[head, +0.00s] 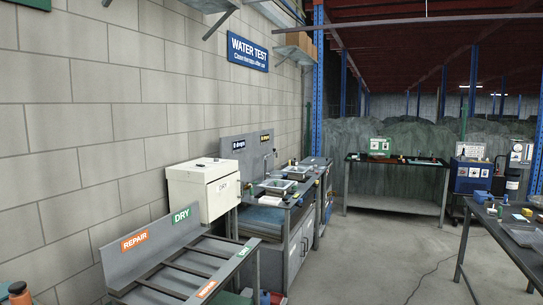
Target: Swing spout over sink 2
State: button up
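A grey sink unit (290,232) stands along the block wall, mid-picture, some way off. Two light basins are set in its top: a nearer one (276,186) and a farther one (296,173). I cannot read any sink numbers, so I cannot tell which is sink 2. A small dark tap or spout (267,161) seems to stand by the grey back panel (240,155), behind the basins. It is too small to tell which way it points. My gripper is not in view.
A slatted rack with REPAIR and DRY labels (190,262) is in front. A bench (395,205) stands at the back, a cluttered table (500,235) at right. The concrete floor (385,262) between is open, with a thin cable.

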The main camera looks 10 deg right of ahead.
aim_at(274, 150)
jog(key=z, duration=1.25)
jog(key=i, duration=3.25)
